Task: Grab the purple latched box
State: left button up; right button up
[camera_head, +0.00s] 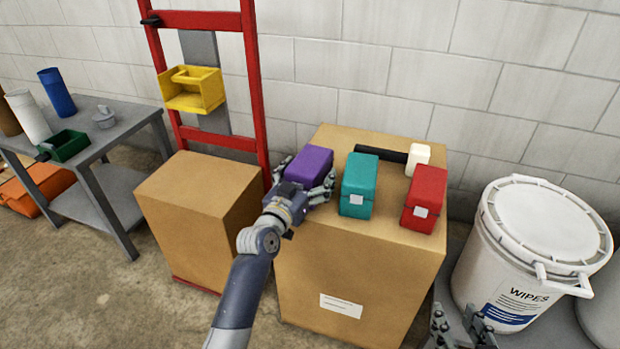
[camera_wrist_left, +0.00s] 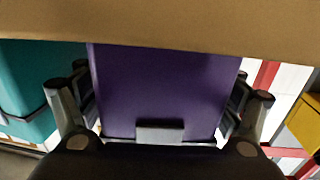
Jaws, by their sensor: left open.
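The purple latched box (camera_head: 310,160) stands on top of a large cardboard carton (camera_head: 358,258), at its left side. My left gripper (camera_head: 305,190) is open at the near side of the box, with one finger on either side of it. In the left wrist view the purple box (camera_wrist_left: 165,90) fills the space between the spread fingers of my left gripper (camera_wrist_left: 160,105), its grey latch (camera_wrist_left: 160,131) facing the palm. Whether the fingers touch the box is unclear. My right gripper (camera_head: 462,328) shows at the bottom edge, away from the box; its opening is hard to make out.
A teal box (camera_head: 358,185) stands close to the right of the purple one, with a red box (camera_head: 425,198) further right. A black bar with a white end (camera_head: 419,154) lies behind. A red hand truck (camera_head: 250,80) and a white wipes bucket (camera_head: 545,235) flank the carton.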

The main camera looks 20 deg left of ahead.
pick_arm(q)
jog(key=shift+w, duration=0.25)
jog(key=c, duration=1.3)
jog(key=shift+r, duration=0.15)
